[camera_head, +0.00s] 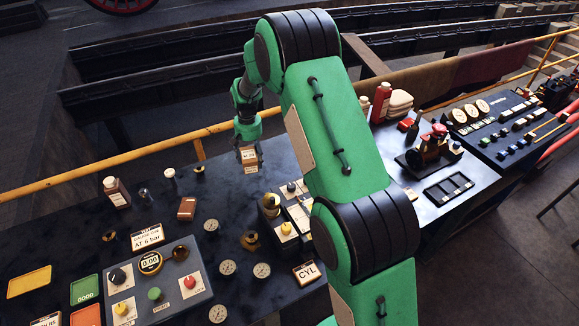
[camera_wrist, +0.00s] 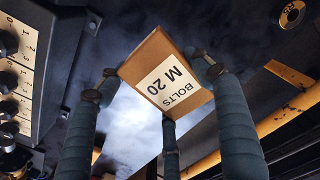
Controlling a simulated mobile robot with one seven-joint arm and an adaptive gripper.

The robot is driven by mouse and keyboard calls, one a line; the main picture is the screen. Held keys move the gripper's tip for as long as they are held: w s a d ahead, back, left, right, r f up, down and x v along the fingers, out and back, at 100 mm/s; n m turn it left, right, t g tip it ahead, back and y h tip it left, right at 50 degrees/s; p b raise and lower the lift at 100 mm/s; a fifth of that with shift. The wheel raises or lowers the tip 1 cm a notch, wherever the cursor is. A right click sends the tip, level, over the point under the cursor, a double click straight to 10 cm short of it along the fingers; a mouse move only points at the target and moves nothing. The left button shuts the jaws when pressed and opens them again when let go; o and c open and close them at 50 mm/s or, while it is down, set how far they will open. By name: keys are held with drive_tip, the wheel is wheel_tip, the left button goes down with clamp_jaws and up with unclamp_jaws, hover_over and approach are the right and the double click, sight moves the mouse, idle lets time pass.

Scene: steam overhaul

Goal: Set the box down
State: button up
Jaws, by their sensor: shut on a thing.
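The box is a small brown carton with a white label reading "BOLTS M 20" in the wrist view (camera_wrist: 172,82). In the head view the box (camera_head: 249,157) shows under my gripper (camera_head: 247,146), near the back edge of the dark workbench (camera_head: 180,240). My gripper is shut on the box, with its fingers around the carton's sides in the wrist view. I cannot tell whether the box touches the bench top.
A grey test panel (camera_head: 160,287) is at front left. A valve fixture (camera_head: 280,215) stands to the right. A yellow rail (camera_head: 100,172) runs behind the bench.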

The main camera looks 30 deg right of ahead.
drive_tip(key=d+n+p, duration=0.1)
drive_tip(key=d+n, duration=0.1)
drive_tip(key=d, duration=1.9)
drive_tip(key=shift+s+r+n, duration=0.15)
drive_tip(key=shift+s+n, duration=0.05)
drive_tip(key=shift+n, duration=0.1)
drive_tip(key=shift+f, duration=3.15)
drive_tip(key=shift+a+f, duration=0.1)
drive_tip(key=shift+f, duration=1.8)
drive_tip(key=shift+f, duration=0.15)
drive_tip(key=o, duration=1.5)
drive_tip(key=shift+c, duration=0.2)
